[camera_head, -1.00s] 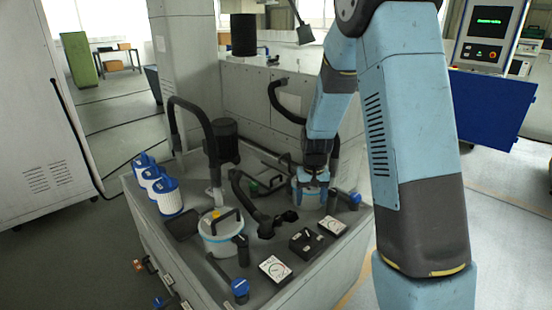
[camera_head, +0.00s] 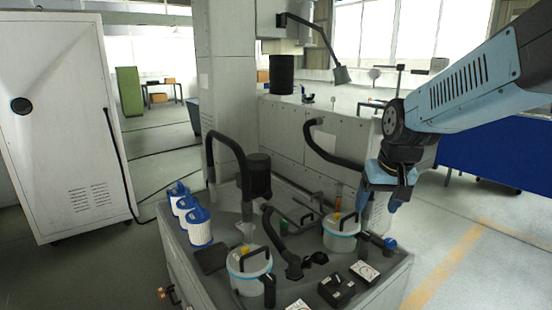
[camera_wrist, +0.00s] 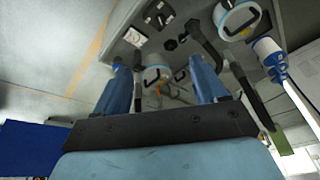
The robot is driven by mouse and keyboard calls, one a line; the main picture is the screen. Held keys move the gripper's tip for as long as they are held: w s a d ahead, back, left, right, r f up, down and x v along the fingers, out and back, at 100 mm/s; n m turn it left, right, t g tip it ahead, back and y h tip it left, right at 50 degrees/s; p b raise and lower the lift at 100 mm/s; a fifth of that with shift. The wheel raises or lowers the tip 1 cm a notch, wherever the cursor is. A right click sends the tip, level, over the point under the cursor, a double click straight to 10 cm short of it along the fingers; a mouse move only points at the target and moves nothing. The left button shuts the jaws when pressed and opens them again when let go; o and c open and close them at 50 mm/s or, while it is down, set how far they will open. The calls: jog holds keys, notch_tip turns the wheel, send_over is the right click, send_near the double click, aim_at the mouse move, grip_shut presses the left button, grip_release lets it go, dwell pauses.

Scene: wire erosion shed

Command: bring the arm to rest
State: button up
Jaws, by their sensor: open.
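My gripper (camera_head: 378,203) is at the right of the head view, raised beside the right-hand filter housing (camera_head: 341,236) and apart from it. In the wrist view my gripper (camera_wrist: 160,82) shows two blue fingers spread wide with nothing held between them. The same right-hand housing also shows in the wrist view (camera_wrist: 155,72), beyond the gap between the fingers. My arm reaches in from the upper right of the head view, bent at a dark joint.
A grey bench (camera_head: 200,280) carries another lidded housing (camera_head: 249,270), several white-and-blue filter cartridges (camera_head: 199,228), black hoses and a gauge (camera_head: 364,272). A tall white cabinet (camera_head: 70,130) stands left. A blue panel (camera_head: 490,150) stands behind my arm. Floor at right is clear.

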jog(key=s+r+t, duration=0.2)
jog(key=s+r, duration=0.3)
jog(key=s, duration=0.7)
jog(key=shift+s+d+h, duration=0.3)
jog(key=shift+s+d, duration=0.05)
jog(key=shift+r, duration=0.1)
jog(key=shift+c, duration=0.5)
dwell(1.7)
